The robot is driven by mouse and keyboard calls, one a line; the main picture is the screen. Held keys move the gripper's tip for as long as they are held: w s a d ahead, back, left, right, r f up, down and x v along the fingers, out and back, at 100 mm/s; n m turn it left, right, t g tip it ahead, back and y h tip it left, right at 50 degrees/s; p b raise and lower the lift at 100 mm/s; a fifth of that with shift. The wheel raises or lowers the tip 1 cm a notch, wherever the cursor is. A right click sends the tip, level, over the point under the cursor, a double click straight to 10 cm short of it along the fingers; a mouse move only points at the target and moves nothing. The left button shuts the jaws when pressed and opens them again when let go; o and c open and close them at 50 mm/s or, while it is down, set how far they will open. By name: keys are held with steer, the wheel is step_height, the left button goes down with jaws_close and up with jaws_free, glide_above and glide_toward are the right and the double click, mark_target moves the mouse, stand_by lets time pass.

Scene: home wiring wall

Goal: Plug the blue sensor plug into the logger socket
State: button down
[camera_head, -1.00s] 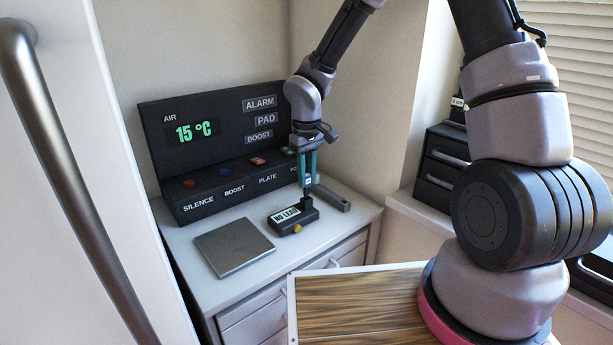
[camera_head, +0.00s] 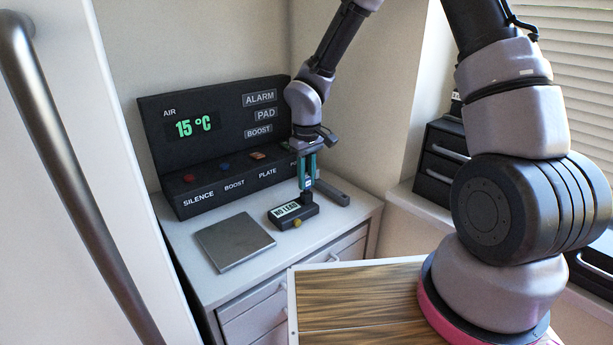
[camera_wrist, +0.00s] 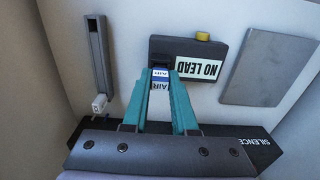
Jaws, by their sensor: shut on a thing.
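My gripper (camera_head: 308,186) has teal fingers pointing down, shut on the blue sensor plug (camera_head: 308,183). The plug's blue and white body, marked AIR, shows between the fingers in the wrist view (camera_wrist: 160,78). The logger (camera_head: 285,223) is a small black box on the cabinet top with a yellow knob; its display reads NO LEAD. It also shows in the wrist view (camera_wrist: 168,45). The plug is at the logger's end away from the knob, its tip at or just over a dark recess there. The socket is hidden, and I cannot tell whether the plug is in it.
A grey bar (camera_head: 331,192) lies right of the logger; a white plug (camera_wrist: 100,103) is at its end. A flat grey plate (camera_head: 234,242) lies left of the logger. Behind stands a black panel (camera_head: 215,190) with coloured buttons and a 15 °C readout. A wood-topped surface (camera_head: 355,305) is in front.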

mark_target(307, 177)
steer(key=shift+f, duration=0.5)
steer(key=c, duration=0.6)
jaws_free()
step_height(307, 177, up, 11)
steer(key=shift+f, duration=0.1)
